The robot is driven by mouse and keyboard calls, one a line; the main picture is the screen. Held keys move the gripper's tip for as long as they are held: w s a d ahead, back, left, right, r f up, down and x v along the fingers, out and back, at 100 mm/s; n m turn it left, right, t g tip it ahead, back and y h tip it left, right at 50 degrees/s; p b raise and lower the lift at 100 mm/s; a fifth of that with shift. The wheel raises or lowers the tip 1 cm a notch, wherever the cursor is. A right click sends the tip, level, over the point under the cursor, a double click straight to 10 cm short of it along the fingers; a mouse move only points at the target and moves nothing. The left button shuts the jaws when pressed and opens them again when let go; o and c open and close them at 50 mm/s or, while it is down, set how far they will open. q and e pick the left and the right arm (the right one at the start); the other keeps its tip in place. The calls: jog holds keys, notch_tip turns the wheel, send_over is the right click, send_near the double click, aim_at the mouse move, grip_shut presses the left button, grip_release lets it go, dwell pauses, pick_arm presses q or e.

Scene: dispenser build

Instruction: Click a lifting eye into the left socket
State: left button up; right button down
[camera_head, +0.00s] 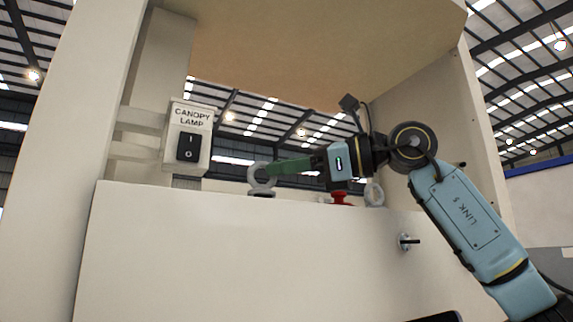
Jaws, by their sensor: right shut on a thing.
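A grey ring-shaped lifting eye (262,177) stands upright at the top edge of the cream front panel, left of centre. My right gripper (274,169) reaches in from the right, its green fingers shut on this eye. A dark piece (262,192) shows right under the ring, partly cut off by the panel edge. I cannot tell whether the eye sits in a socket or just above one. A second grey ring (374,194) stands farther right, beyond my gripper's body. The left gripper is not in view.
The cream panel (200,250) hides the surface behind it. A red knob-like part (342,198) sits under my right wrist. A CANOPY LAMP switch box (187,138) is on the left post. A canopy (310,45) hangs overhead. A metal peg (408,242) sticks out at the right.

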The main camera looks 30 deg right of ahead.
jog(key=shift+w+a+r+p, duration=0.15)
jog(key=shift+w+r+p, duration=0.1)
jog(key=shift+p, duration=0.2)
jog(key=shift+s, duration=0.15)
dwell(0.3)
jog(key=shift+s+r, duration=0.1)
jog(key=shift+s, duration=0.45)
dwell(0.4)
jog(key=shift+s, duration=0.15)
dwell(0.9)
jog(key=shift+f+b, duration=0.7)
jog(key=shift+f, duration=0.1)
dwell(1.0)
jog(key=shift+a+f, duration=0.15)
jog(key=shift+f, duration=0.25)
jog(key=c, duration=0.9)
grip_release()
jog(key=shift+r, duration=0.2)
jog(key=shift+d, duration=0.25)
